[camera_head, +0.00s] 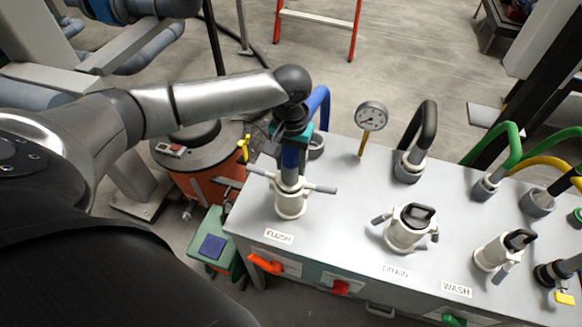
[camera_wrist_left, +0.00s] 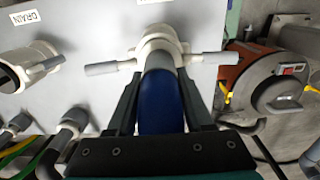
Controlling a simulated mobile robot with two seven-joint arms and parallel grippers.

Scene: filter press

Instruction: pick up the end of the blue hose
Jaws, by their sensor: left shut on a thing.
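The blue hose (camera_head: 320,100) arches up from a grey socket at the back of the panel and over to my left gripper (camera_head: 291,140). In the left wrist view, the gripper (camera_wrist_left: 160,98) is shut on the blue hose (camera_wrist_left: 160,112), with a dark finger on each side. The hose end points down at the white FLUSH coupling (camera_head: 290,203). That coupling also shows in the left wrist view (camera_wrist_left: 160,42), with its two grey levers spread out sideways. The end meets the coupling's mouth; I cannot tell how deep it sits. My right gripper is not in view.
DRAIN (camera_head: 407,230) and WASH (camera_head: 494,252) couplings stand to the right on the grey panel. A pressure gauge (camera_head: 371,117) and a black hose (camera_head: 424,124) rise behind. An orange drum (camera_head: 205,190) stands left.

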